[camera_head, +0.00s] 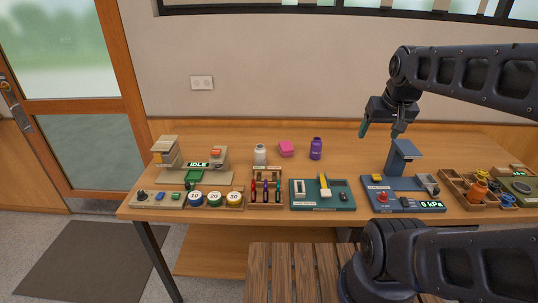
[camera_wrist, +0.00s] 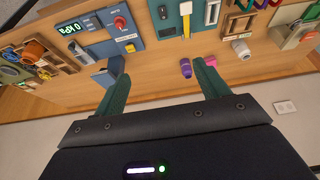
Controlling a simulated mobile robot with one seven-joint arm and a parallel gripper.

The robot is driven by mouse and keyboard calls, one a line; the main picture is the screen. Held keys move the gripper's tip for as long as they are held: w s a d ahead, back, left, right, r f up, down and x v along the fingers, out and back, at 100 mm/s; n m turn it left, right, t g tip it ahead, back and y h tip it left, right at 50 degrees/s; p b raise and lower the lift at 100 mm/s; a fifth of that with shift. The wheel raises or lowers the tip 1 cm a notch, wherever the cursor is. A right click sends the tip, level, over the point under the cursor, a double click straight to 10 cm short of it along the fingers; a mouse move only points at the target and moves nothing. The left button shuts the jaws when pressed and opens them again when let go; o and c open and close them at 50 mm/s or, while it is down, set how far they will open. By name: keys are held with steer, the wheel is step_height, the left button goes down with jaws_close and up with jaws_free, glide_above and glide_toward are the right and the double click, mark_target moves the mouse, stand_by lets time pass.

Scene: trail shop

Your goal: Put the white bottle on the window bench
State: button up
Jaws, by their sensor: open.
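The white bottle (camera_head: 260,154) stands upright on the wooden table (camera_head: 200,145), behind a small wooden rack. It also shows in the wrist view (camera_wrist: 241,49), right of my fingers. My gripper (camera_head: 380,130) is open and empty, raised above the right part of the table and well right of the bottle. In the wrist view its two green fingers (camera_wrist: 160,75) stand apart with nothing between them. A slatted wooden surface (camera_head: 290,270) is in front of the table; I cannot tell whether it is the window bench.
A pink box (camera_head: 286,149) and a purple bottle (camera_head: 316,149) stand right of the white bottle. The rack with coloured tools (camera_head: 266,188) is in front of it. A blue-grey device (camera_head: 403,160) stands below my gripper. A glazed door (camera_head: 70,90) is at left.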

steer(key=w+a+f+n+g+h, duration=0.2)
steer(key=w+f+n+h, duration=0.15)
steer(key=w+n, duration=0.6)
steer(key=n+t+h, duration=0.5)
steer(key=n+t, duration=0.5)
steer(key=n, duration=1)
glide_above(256, 152)
steer(key=s+a, duration=0.1)
steer(key=s, duration=0.2)
step_height(256, 152, down, 17)
steer(key=f, duration=0.7)
steer(key=shift+w+a+f, duration=0.1)
steer(key=shift+w+a, duration=0.1)
steer(key=shift+w+d+f, duration=0.1)
steer(key=shift+w+f, duration=0.1)
steer(key=shift+x, duration=3.55)
steer(key=shift+f, duration=0.15)
steer(key=c, duration=1.3)
steer(key=shift+o, duration=0.2)
